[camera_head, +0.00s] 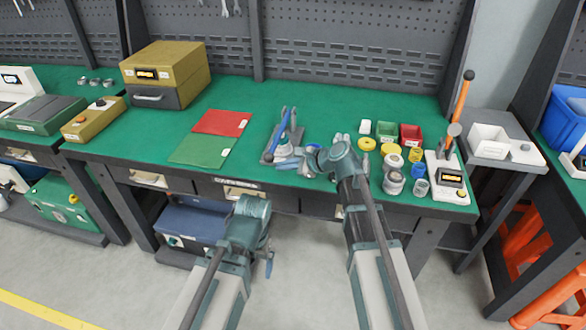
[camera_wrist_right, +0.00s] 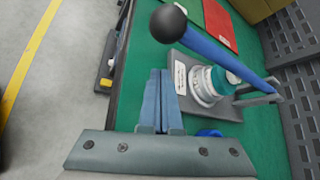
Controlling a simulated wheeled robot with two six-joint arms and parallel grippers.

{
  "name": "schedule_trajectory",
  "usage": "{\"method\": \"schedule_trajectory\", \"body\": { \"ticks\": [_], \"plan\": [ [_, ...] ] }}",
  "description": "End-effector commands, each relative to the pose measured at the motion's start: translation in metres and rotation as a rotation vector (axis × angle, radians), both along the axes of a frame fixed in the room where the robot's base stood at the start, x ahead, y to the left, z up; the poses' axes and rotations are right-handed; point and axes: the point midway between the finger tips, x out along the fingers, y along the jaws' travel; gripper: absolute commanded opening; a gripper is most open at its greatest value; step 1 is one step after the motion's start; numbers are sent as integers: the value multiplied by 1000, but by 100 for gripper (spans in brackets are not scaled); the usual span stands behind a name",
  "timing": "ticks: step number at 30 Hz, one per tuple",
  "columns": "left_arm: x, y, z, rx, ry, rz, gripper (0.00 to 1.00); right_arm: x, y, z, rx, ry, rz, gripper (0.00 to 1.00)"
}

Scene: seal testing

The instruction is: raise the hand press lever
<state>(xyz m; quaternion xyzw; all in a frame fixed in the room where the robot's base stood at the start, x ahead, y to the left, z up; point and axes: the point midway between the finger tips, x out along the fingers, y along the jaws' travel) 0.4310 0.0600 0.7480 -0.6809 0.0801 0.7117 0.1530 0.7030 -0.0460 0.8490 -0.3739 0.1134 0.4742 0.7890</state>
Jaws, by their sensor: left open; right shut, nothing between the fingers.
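The hand press (camera_wrist_right: 205,85) stands on the green bench, with a grey base plate and a pale ringed cylinder on it. Its blue lever (camera_wrist_right: 222,55) ends in a black ball knob (camera_wrist_right: 168,24) and slants across the right wrist view. In the head view the blue lever (camera_head: 281,128) slants over the press at the bench's middle. My right gripper (camera_head: 311,152) is shut and empty, just right of the press. Its fingers (camera_wrist_right: 160,80) show below the knob in the wrist view, apart from it. My left gripper (camera_head: 268,264) is open and low, before the bench front.
Red (camera_head: 222,123) and green (camera_head: 203,149) sheets lie left of the press. To the right stand small bins (camera_head: 410,135), several yellow and grey rings, and a tester (camera_head: 450,178) with an orange-handled tool. A yellow-and-grey box (camera_head: 166,72) stands at the back left.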

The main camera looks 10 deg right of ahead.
Motion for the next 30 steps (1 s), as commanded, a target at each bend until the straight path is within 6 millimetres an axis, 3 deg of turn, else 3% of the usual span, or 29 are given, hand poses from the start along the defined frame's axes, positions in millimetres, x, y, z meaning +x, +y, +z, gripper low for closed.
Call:
{"method": "schedule_trajectory", "body": {
  "ticks": [1,7,23,30],
  "plan": [
    [0,0,13,0,0,0,96,-4,3,13,-1,0,1,0],
    [0,0,25,0,0,0,96,-10,10,25,0,0,2,0],
    [0,0,28,0,0,0,96,-11,13,28,0,1,1,0],
    [0,0,45,0,0,0,96,-10,12,43,14,39,0,0]
  ]
}}
